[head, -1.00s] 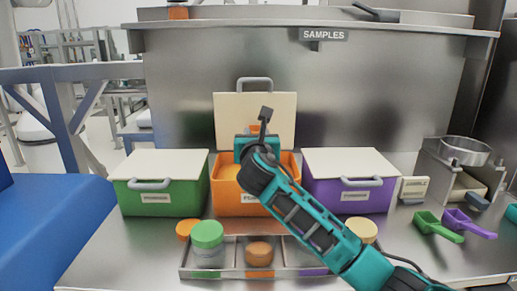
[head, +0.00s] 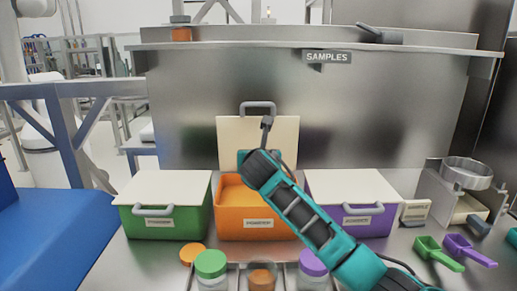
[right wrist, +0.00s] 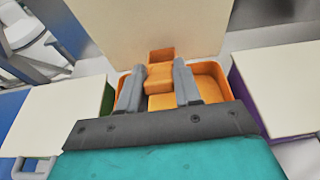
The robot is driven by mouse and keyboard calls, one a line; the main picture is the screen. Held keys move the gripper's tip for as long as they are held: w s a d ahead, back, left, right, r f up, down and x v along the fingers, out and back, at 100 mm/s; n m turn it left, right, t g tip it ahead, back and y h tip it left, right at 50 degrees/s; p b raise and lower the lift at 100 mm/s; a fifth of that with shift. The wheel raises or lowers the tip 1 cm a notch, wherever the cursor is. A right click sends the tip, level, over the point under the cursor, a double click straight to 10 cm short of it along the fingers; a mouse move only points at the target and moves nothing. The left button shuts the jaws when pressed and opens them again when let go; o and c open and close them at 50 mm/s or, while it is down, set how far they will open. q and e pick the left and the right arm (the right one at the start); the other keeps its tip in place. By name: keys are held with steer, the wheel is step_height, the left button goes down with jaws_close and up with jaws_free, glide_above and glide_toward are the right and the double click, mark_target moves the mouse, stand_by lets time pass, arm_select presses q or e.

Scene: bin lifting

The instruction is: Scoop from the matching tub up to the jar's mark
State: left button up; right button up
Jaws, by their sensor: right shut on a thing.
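The orange tub (head: 256,225) stands between the green and purple tubs, its cream lid (head: 282,130) raised. Orange powder (head: 230,196) shows inside. My right gripper (head: 246,157) is above the open tub. In the right wrist view it is shut on an orange scoop (right wrist: 159,77) between its two grey fingers; how full the scoop is cannot be told. An open clear jar (head: 262,268) with some orange-brown content stands in the front tray; its mark is not clear. My left gripper is not in view.
The green tub (head: 165,222) and purple tub (head: 352,221) are closed. Jars with a green lid (head: 210,264) and a purple lid (head: 313,262) flank the open jar. An orange lid (head: 192,254) lies left. Green (head: 438,253) and purple (head: 470,250) scoops lie at right.

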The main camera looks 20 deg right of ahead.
steer(key=shift+g, duration=0.3)
arm_select(q)
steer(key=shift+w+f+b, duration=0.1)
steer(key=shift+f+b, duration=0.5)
steer(key=shift+b, duration=0.35)
arm_select(e)
step_height(320, 180, down, 12)
steer(key=shift+r, duration=0.2)
stand_by(0.6)
